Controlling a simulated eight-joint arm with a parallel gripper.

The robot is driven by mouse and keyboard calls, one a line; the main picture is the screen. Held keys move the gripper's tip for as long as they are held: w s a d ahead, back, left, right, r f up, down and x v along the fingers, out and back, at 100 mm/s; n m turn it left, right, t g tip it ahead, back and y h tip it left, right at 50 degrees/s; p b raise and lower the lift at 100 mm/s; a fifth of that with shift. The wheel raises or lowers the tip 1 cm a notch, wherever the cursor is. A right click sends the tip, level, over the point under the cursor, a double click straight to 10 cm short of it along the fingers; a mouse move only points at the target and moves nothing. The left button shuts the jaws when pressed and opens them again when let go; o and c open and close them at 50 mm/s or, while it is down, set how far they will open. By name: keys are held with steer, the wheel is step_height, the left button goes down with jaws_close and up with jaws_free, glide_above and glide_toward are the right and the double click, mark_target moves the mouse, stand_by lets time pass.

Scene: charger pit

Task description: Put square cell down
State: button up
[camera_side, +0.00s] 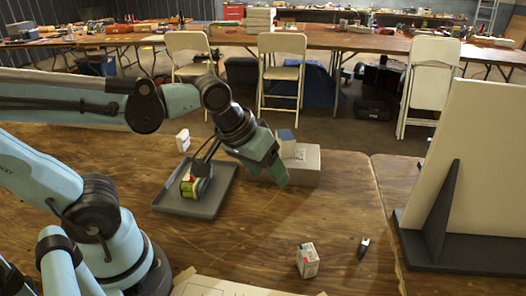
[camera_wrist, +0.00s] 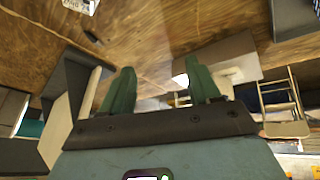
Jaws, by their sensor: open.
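A small square cell (camera_side: 287,148), pale with a blue top, stands at the grey box (camera_side: 307,165) in the side view. I cannot tell whether it rests on the box or just behind it. My gripper (camera_side: 276,172), with teal fingers, is beside the cell on its left and partly covers the box. In the wrist view both fingers of my gripper (camera_wrist: 160,88) are spread apart, with nothing clearly held between them. The box (camera_wrist: 234,52) shows beyond the right finger there. The cell is not clear in the wrist view.
A dark tray (camera_side: 220,196) lies left of the box, with a yellow, red and green item (camera_side: 189,187) over it. A white block (camera_side: 183,140) stands behind. A small carton (camera_side: 307,261) and a dark pen-like item (camera_side: 363,247) lie in front. A white panel (camera_side: 470,160) stands right.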

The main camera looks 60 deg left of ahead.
steer(key=a+m, duration=0.1)
steer(key=a+m+t, duration=0.1)
steer(key=a+m, duration=0.1)
steer(key=shift+s+f+t+y, duration=0.15)
steer(key=shift+s+t+y, duration=0.15)
steer(key=shift+s, duration=0.05)
stand_by(1.1)
